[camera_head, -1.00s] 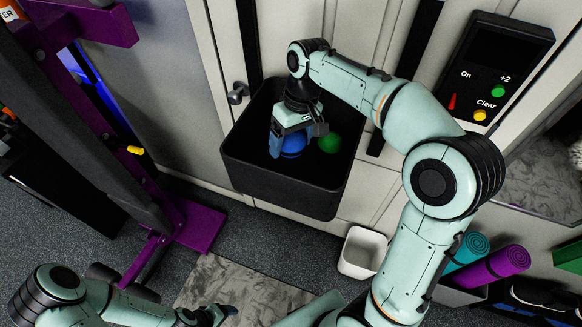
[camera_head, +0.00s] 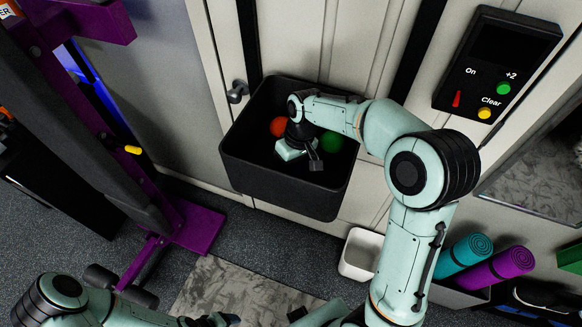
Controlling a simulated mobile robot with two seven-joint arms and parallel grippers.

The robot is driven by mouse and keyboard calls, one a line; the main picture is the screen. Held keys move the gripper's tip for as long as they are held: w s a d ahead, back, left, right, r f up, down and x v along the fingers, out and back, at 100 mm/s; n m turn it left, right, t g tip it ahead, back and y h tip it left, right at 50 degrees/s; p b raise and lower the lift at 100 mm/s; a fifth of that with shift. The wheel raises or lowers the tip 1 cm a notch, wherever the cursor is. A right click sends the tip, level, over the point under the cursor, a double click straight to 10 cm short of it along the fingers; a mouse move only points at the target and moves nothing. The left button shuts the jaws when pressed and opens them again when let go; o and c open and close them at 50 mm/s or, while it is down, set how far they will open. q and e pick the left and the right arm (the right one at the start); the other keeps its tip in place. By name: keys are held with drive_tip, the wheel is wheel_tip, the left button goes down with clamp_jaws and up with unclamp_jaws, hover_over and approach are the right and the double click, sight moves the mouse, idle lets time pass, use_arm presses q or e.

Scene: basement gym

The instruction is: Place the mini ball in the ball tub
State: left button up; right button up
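The black ball tub (camera_head: 278,183) is a deep, square bin against the pale cabinet doors. A red-orange ball (camera_head: 279,126) and a green ball (camera_head: 331,141) lie inside it. My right gripper (camera_head: 302,158) points down inside the tub, near the green ball. Its fingertips are mostly hidden by its own body and wrist, so what it holds or touches cannot be seen. No blue ball is visible now. My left gripper (camera_head: 217,320) is low at the bottom edge, partly cut off, and its fingers are unclear.
A purple rack (camera_head: 190,228) stands left of the tub. A small white bin (camera_head: 361,254) sits below right, beside rolled mats (camera_head: 497,268). A control panel (camera_head: 497,65) with buttons is at upper right. Grey floor lies in front.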

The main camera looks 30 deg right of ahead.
drive_tip(key=shift+f, duration=0.2)
drive_tip(key=o, duration=0.9)
use_arm(q)
drive_tip(key=shift+s+f, duration=0.1)
use_arm(e)
drive_tip(key=shift+r, duration=0.1)
drive_tip(key=shift+r, duration=0.25)
drive_tip(key=r, duration=0.3)
drive_tip(key=d+r+p, duration=0.1)
drive_tip(key=r, duration=0.3)
drive_tip(key=d+r, duration=0.1)
drive_tip(key=r, duration=0.2)
drive_tip(key=shift+w+r+p, duration=0.2)
drive_tip(key=shift+w+p, duration=0.05)
drive_tip(key=shift+p, duration=0.05)
use_arm(q)
drive_tip(key=shift+w+r, duration=1.15)
drive_tip(key=shift+r, duration=0.05)
use_arm(e)
drive_tip(key=shift+s+d+r, duration=0.1)
drive_tip(key=shift+d+r, duration=0.05)
drive_tip(key=shift+r, duration=0.4)
